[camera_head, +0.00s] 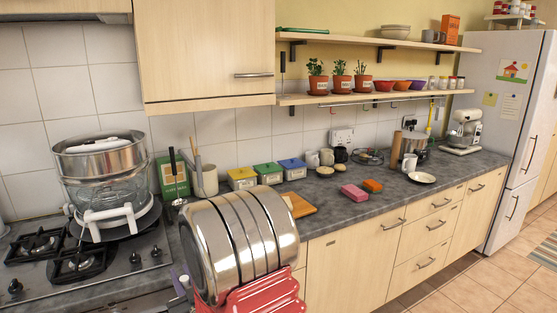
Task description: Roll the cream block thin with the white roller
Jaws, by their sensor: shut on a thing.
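A wooden board (301,204) lies on the worktop, partly hidden behind large shiny steel items in front. My gripper is not recognisable in this view, so what it holds does not show.
Large steel items (240,240) in a red rack (262,301) block the near middle. Pink (355,193) and orange (372,186) blocks lie on the grey worktop (335,212).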

